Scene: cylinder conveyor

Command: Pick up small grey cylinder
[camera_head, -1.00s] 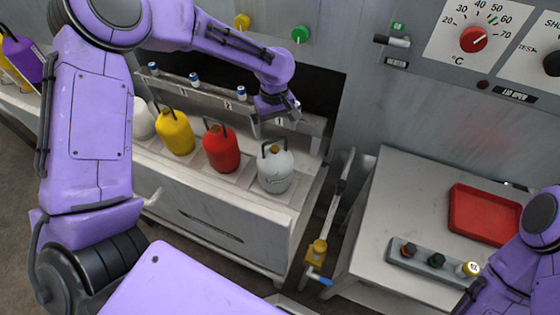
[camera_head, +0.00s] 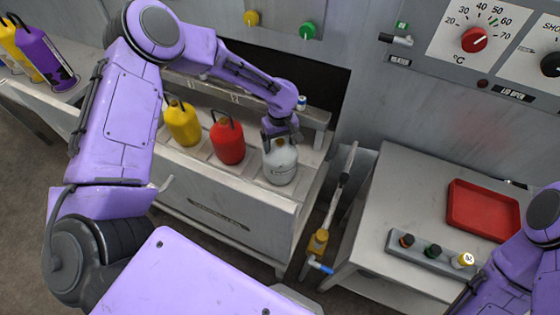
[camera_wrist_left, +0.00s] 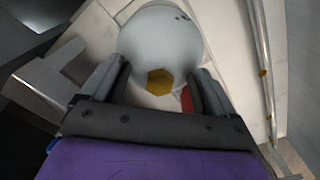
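The small grey cylinder (camera_head: 281,168) stands at the right end of the row on the white bench. It also shows in the left wrist view (camera_wrist_left: 168,45), with its yellow hexagonal valve nut (camera_wrist_left: 160,82) between my fingers. My left gripper (camera_head: 279,131) is right over its top, pointing down. In the left wrist view the two fingers (camera_wrist_left: 155,88) are spread apart, one on each side of the top. The cylinder's black handle is hidden, and I cannot tell whether the fingers touch anything. Only part of my right arm shows at the right edge; its gripper is out of view.
A red cylinder (camera_head: 228,142) stands just left of the grey one, then a yellow one (camera_head: 183,124). Low rack (camera_head: 315,115) behind. At right, a table (camera_head: 385,205) bears a red tray (camera_head: 453,207) and a holder with small capped items (camera_head: 412,255).

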